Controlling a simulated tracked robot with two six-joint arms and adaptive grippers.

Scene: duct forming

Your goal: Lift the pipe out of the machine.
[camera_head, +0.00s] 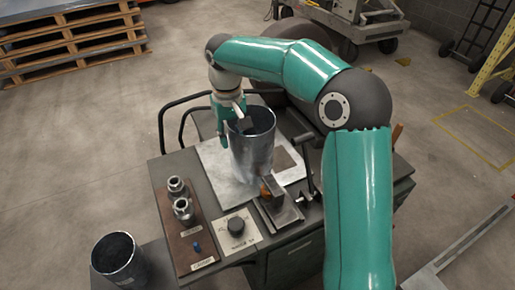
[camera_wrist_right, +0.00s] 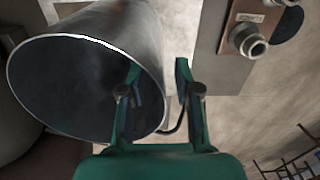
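The pipe (camera_head: 252,158) is a shiny grey metal cylinder. It stands upright on the machine's pale metal plate (camera_head: 219,172), its dark open mouth facing up. My right gripper (camera_head: 235,118) is at the rim on the left side of the pipe. In the right wrist view the pipe (camera_wrist_right: 140,35) fills the left half. There my right gripper (camera_wrist_right: 156,70) has its fingers apart, one in front of the pipe's mouth and one outside the wall, with a visible gap between them. My left gripper is not in view.
A small clamp-like block (camera_head: 278,207) sits before the pipe. Pallets (camera_head: 75,45) are at the back left.

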